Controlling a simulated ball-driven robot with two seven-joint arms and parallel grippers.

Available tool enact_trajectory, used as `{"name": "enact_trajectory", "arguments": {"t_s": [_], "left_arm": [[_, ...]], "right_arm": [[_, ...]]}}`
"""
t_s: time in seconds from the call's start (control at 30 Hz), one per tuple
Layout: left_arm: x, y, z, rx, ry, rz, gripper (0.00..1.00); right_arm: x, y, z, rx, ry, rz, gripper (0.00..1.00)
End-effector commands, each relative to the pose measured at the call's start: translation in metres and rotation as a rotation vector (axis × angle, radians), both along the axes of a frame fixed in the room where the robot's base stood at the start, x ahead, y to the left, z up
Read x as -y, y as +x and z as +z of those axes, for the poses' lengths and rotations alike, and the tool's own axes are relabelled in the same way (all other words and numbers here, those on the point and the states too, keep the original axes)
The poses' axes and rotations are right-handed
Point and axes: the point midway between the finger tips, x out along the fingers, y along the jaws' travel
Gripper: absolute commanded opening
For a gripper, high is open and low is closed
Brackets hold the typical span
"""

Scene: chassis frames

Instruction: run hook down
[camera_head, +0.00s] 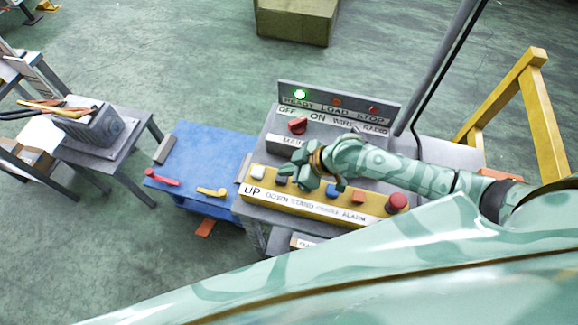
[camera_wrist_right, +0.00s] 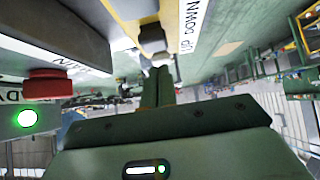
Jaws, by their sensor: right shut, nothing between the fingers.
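The yellow button strip (camera_head: 315,193) lies along the front of a grey control console, with "UP" and "DOWN" lettered at its left end. A white button (camera_head: 258,173) sits above "UP". A dark button (camera_head: 281,180) sits above "DOWN", partly beside my gripper. In the right wrist view the dark button (camera_wrist_right: 152,38) shows beside the "DOWN" lettering. My right gripper (camera_head: 292,172) is shut and empty over the strip's left part, close to the dark button; I cannot tell whether it touches. Its closed fingers show in the wrist view (camera_wrist_right: 158,78). My left gripper is not in view.
A green lamp (camera_head: 300,94) is lit above "READY". A red knob (camera_head: 298,125) and a red mushroom button (camera_head: 397,202) stand up from the console. A blue cabinet (camera_head: 208,150) is at left, a yellow frame (camera_head: 538,100) at right. A grey pole rises behind the console.

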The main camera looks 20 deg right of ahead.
Motion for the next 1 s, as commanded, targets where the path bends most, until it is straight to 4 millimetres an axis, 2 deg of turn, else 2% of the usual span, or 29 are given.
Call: {"name": "enact_trajectory", "arguments": {"t_s": [0.03, 0.23, 0.4, 0.6, 1.0], "left_arm": [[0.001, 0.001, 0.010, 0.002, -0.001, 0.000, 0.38], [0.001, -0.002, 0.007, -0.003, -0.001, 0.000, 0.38], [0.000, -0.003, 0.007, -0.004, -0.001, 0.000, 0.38], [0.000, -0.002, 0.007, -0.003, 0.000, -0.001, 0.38], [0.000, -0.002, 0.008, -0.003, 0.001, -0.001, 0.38]], "right_arm": [[0.006, -0.003, 0.016, 0.005, 0.000, -0.001, 0.00], [0.034, -0.022, 0.046, 0.005, 0.003, -0.001, 0.00], [0.050, -0.032, 0.067, 0.007, 0.006, -0.003, 0.00], [0.057, -0.037, 0.077, 0.007, 0.007, -0.003, 0.00], [0.057, -0.037, 0.078, 0.007, 0.010, -0.003, 0.00]]}}
